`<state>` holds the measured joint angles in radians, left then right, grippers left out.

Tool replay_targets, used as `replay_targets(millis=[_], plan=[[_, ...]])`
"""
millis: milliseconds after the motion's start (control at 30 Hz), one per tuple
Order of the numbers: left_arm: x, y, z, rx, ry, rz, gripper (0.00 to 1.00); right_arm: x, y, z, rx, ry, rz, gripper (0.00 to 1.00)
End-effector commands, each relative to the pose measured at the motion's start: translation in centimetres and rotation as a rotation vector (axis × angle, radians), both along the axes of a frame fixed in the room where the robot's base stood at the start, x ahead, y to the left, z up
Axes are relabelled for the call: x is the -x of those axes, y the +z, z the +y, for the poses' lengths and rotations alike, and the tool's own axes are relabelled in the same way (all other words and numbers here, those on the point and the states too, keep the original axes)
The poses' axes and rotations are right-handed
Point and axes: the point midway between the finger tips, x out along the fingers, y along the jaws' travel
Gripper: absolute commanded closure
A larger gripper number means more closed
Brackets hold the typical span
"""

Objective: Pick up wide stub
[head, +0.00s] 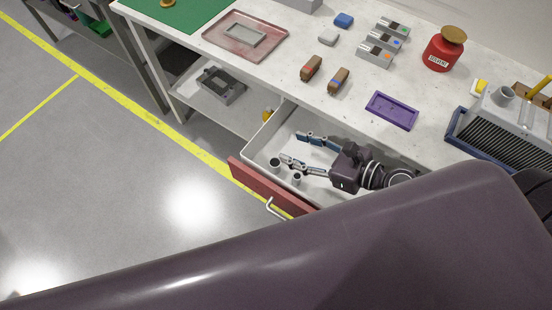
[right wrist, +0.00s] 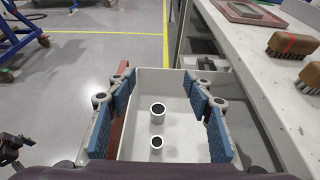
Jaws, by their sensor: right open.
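Two short hollow grey stubs stand upright in the open drawer (head: 252,139). The wider stub (head: 274,165) is the one farther from my right gripper; it also shows in the right wrist view (right wrist: 158,110). The narrower stub (head: 296,179) stands nearer, also in the right wrist view (right wrist: 156,142). My right gripper (head: 292,148) is open and empty over the drawer, its blue-padded fingers (right wrist: 163,115) to either side of both stubs in the wrist view. A dark part at the left edge of the wrist view may be my left gripper; its jaws cannot be made out.
The drawer has pale walls and a red front (head: 265,187) with a handle. On the worktop above are a purple tray (head: 391,110), two brushes (head: 311,68), a red solvent can (head: 444,50) and a reddish tray (head: 217,33). The floor beside the drawer is clear.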

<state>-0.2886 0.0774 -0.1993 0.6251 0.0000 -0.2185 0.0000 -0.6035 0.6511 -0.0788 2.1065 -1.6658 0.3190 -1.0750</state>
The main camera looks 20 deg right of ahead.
Motion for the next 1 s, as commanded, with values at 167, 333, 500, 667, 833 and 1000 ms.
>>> replay_targets(millis=[167, 333, 500, 667, 833, 1000], plan=[[1.7, -3.0, 0.1, -0.002, 0.000, 0.023, 0.00, 0.0, -2.9, 0.0, -0.002, -0.001, 0.000, 0.53], [2.5, -5.0, 0.3, -0.006, -0.001, 0.036, 0.00, 0.0, -4.8, 0.0, -0.002, -0.001, 0.000, 0.53], [2.1, -6.2, 0.3, -0.005, -0.001, 0.030, 0.00, 0.0, -6.1, 0.0, -0.002, -0.002, 0.000, 0.53], [1.2, -7.6, 0.3, -0.003, -0.001, 0.016, 0.00, 0.0, -8.6, 0.0, -0.005, -0.003, 0.002, 0.53], [0.9, -9.5, 0.2, -0.003, -0.002, 0.012, 0.00, 0.0, -12.4, 0.0, -0.006, -0.006, 0.003, 0.53], [1.0, -9.5, 0.2, -0.003, -0.002, 0.013, 0.00, -0.6, -13.7, 0.4, -0.004, -0.003, -0.003, 0.53]])
